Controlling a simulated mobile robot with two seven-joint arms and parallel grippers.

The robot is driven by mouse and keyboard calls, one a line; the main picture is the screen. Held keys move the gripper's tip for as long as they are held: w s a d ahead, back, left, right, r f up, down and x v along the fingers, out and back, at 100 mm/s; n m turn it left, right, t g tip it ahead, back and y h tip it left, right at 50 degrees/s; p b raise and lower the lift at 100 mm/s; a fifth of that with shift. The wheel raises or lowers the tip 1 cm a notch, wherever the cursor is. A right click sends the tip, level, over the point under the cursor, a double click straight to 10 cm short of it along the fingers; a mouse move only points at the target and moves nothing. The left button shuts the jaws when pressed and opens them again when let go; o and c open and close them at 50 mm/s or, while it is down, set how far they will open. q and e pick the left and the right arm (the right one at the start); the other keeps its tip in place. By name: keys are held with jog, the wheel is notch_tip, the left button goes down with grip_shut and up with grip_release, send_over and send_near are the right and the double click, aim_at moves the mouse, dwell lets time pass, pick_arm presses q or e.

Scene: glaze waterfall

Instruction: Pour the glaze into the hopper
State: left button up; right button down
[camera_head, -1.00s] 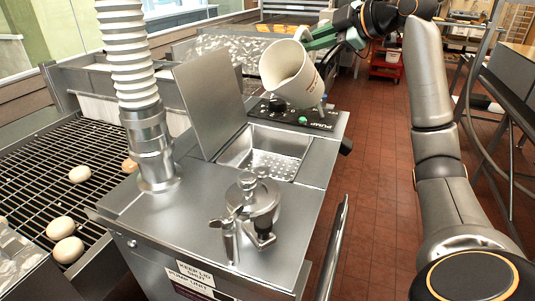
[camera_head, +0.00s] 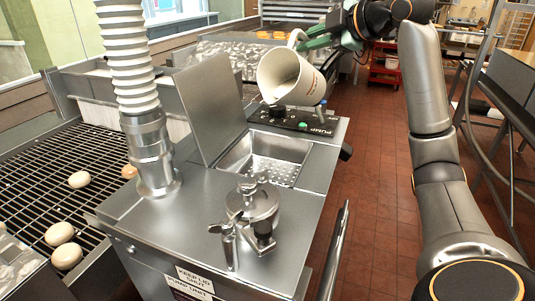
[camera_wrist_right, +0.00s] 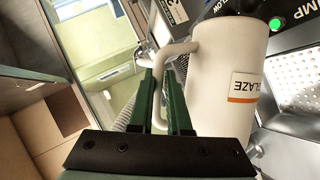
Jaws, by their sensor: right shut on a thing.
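The white glaze pitcher (camera_head: 296,80) is tilted in the air above the back of the pump unit, its mouth facing left and toward me. My right gripper (camera_head: 308,42) is shut on its handle. In the right wrist view, the green fingers (camera_wrist_right: 162,85) close around the handle, and the pitcher (camera_wrist_right: 222,80) shows a GLAZE label. The open hopper (camera_head: 262,155) is a steel basin with a perforated bottom, in front of and below the pitcher. Its lid (camera_head: 212,105) stands raised on the left. No stream of glaze shows. My left gripper is out of view.
A control panel (camera_head: 300,121) with a green button lies behind the hopper. A ribbed hose (camera_head: 132,60) stands left, and a metal pump fitting (camera_head: 250,205) stands in front. A wire rack (camera_head: 50,190) with several dough pieces is far left.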

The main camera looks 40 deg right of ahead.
aim_at(281, 64)
jog(key=shift+a, duration=0.1)
jog(key=shift+s+a+f+n+t+h+b, duration=0.25)
jog(key=shift+a+f+n+h+b, duration=0.3)
jog(key=shift+b, duration=0.5)
jog(key=shift+d, duration=0.2)
jog(key=shift+s+a+f+n+h+b, duration=0.1)
jog(key=shift+a+f+n+h+b, duration=0.15)
jog(key=shift+a+f+n+b, duration=0.55)
dwell(0.9)
jog(key=shift+s+a+f+t+b, duration=0.2)
jog(key=shift+a+f+t+b, duration=0.2)
jog(key=shift+b, duration=0.55)
dwell(0.6)
jog(key=shift+s+a+f+n+h+b, duration=0.1)
jog(key=shift+a+f+n+h+b, duration=0.2)
jog(key=shift+a+f+n+b, duration=0.25)
dwell(0.4)
jog(key=shift+s+a+r+t, duration=0.1)
jog(key=shift+a+r+t, duration=0.15)
jog(key=shift+a+r, duration=0.25)
jog(key=shift+a+f+n, duration=0.1)
jog(key=shift+n, duration=0.2)
